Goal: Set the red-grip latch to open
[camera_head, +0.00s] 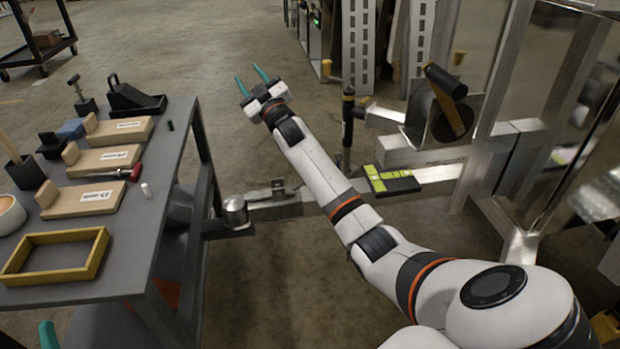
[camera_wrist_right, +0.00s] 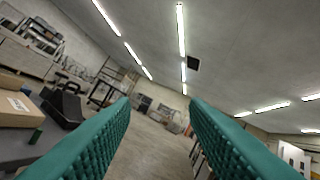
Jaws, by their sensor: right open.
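I cannot make out a red-grip latch in either view. The trailer's metal tongue (camera_head: 300,205) runs behind my right forearm, with a rounded silver coupler (camera_head: 236,212) at its left end. A small metal fitting (camera_head: 278,188) stands on the tongue; no red grip shows on it. My right gripper (camera_head: 251,80) is open and empty, held out over the floor beyond the tongue. Its two teal fingers show apart in the right wrist view (camera_wrist_right: 160,130), with nothing between them. One teal fingertip of my left gripper (camera_head: 48,335) shows at the lower left; the rest is out of frame.
A grey workbench (camera_head: 160,215) on the left holds boxes, a yellow frame (camera_head: 55,255) and a red-handled screwdriver (camera_head: 120,173). A black upright post (camera_head: 348,125) and a winch (camera_head: 438,105) stand on the trailer at right.

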